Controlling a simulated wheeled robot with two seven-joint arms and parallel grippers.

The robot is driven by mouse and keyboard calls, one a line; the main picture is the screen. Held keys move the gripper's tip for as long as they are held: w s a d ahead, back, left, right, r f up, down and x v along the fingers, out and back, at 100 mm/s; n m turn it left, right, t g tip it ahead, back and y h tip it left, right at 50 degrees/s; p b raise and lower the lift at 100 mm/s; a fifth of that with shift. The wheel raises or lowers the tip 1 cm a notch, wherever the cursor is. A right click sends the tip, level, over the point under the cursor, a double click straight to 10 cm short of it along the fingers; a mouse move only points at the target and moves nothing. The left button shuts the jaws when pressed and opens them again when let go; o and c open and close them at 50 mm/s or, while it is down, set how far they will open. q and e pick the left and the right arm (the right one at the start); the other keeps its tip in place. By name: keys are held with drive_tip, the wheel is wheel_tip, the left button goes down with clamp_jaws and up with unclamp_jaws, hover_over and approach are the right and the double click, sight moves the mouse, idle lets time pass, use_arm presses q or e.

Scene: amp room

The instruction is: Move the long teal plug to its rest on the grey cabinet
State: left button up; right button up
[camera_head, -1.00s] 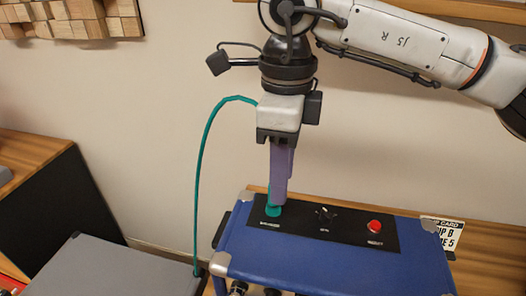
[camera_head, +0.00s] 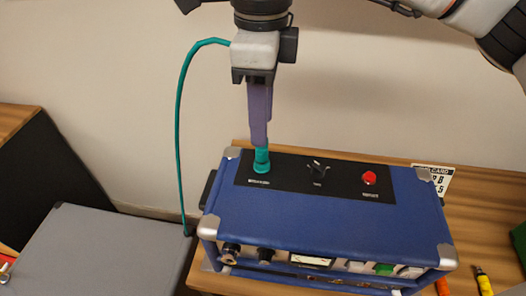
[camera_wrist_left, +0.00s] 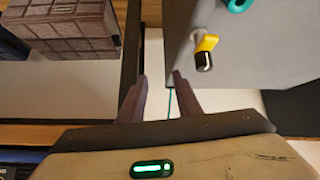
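The long teal plug (camera_head: 261,153) stands upright at the left end of the black panel on the blue amp, its lower end at a wider teal collar. I cannot tell how deep it sits. My right gripper (camera_head: 260,138) points down from above, its purple fingers seen edge-on and closed around the plug's upper part, which they hide. A teal cable (camera_head: 180,120) runs from the gripper down to the grey cabinet (camera_head: 100,250). The cabinet top (camera_wrist_left: 265,60) shows in the left wrist view with a teal ring (camera_wrist_left: 238,4). My left gripper (camera_wrist_left: 160,82) is open and empty near the cabinet's edge.
The blue amp (camera_head: 320,220) stands on a wooden table, with a knob (camera_head: 318,167) and red button (camera_head: 369,177) right of the plug. A yellow-black plug (camera_wrist_left: 205,50) is on the cabinet. A brown box (camera_wrist_left: 65,40) lies left in the wrist view.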

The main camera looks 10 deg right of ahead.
sight(262, 151)
wheel_tip(262, 151, down, 6)
drive_tip(key=b, duration=0.4)
drive_tip(key=shift+f, duration=0.4)
drive_tip(key=shift+b, duration=0.5)
idle(0.3)
clamp_jaws()
